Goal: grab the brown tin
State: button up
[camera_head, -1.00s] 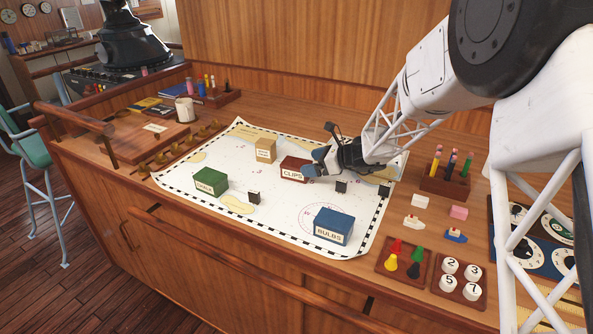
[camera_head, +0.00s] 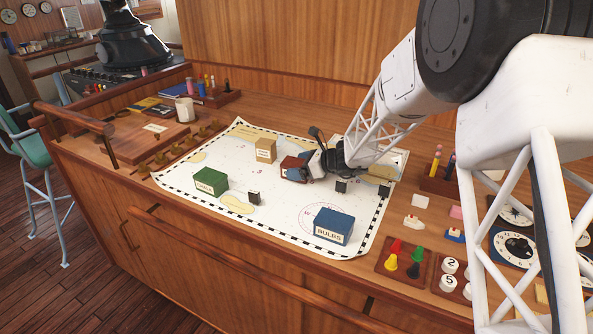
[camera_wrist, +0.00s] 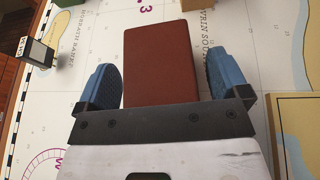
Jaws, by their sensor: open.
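The brown tin (camera_head: 291,167), a reddish-brown box whose label read CLIPS a moment ago, sits on the chart near its middle. My gripper (camera_head: 309,165) is at the tin in the head view and hides part of its right side and label. In the wrist view the brown tin (camera_wrist: 161,62) lies between the two blue fingers of my gripper (camera_wrist: 163,80). A gap shows between each finger and the tin, so the gripper is open around its near part and not closed on it.
On the chart (camera_head: 265,215) stand a green tin (camera_head: 210,183), a tan tin (camera_head: 265,150) and a blue BULBS tin (camera_head: 334,225). Small dark blocks (camera_head: 253,197) stand nearby. A tray of coloured pawns (camera_head: 404,259) lies at the right front. Bare chart lies left of the blue tin.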

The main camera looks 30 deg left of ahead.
aim_at(299, 163)
jog(key=shift+c, duration=0.2)
jog(key=c, duration=1.1)
jog(key=shift+r, duration=0.15)
jog(key=shift+r, duration=4.95)
